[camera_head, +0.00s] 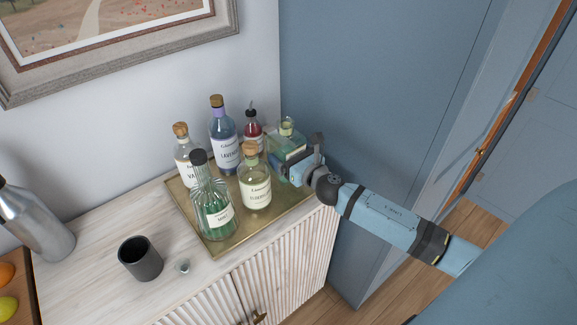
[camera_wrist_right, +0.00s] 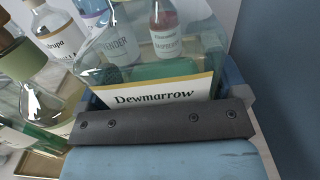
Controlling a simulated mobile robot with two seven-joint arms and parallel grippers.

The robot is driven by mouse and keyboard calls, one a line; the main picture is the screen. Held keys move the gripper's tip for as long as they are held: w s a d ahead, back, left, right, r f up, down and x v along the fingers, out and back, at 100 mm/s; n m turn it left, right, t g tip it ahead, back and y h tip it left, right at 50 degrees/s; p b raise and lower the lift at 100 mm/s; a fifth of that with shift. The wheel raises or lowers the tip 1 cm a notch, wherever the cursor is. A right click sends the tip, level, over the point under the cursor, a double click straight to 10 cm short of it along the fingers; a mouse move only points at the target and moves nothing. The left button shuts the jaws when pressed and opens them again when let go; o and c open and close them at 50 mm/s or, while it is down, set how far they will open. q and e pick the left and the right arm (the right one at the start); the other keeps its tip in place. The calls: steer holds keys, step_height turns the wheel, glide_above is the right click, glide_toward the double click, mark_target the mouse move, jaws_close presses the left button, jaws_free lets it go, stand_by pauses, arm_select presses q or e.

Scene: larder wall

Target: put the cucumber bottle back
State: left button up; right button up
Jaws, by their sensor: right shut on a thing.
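My right gripper (camera_head: 296,168) is shut on a clear glass bottle (camera_head: 287,142) at the back right of the brass tray (camera_head: 228,244). The bottle has green contents and a pale greenish top. In the right wrist view the held bottle (camera_wrist_right: 155,94) shows a cream label reading "Dewmarrow"; no flavour word is legible, so I take it as the cucumber bottle. It looks roughly upright. I cannot tell whether its base touches the tray, as the gripper hides it. My left gripper is not in view.
On the tray stand a green mint bottle (camera_head: 215,210), a pale green-corked bottle (camera_head: 255,186), a lavender bottle (camera_head: 224,140), a red bottle (camera_head: 252,132) and a cork-topped bottle (camera_head: 185,158). A dark cup (camera_head: 140,260) and steel flask (camera_head: 35,225) stand left. A blue panel (camera_head: 370,100) rises at right.

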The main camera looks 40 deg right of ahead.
steer(key=shift+f+b, duration=0.7)
steer(key=shift+f, duration=1.2)
steer(key=shift+r, duration=0.1)
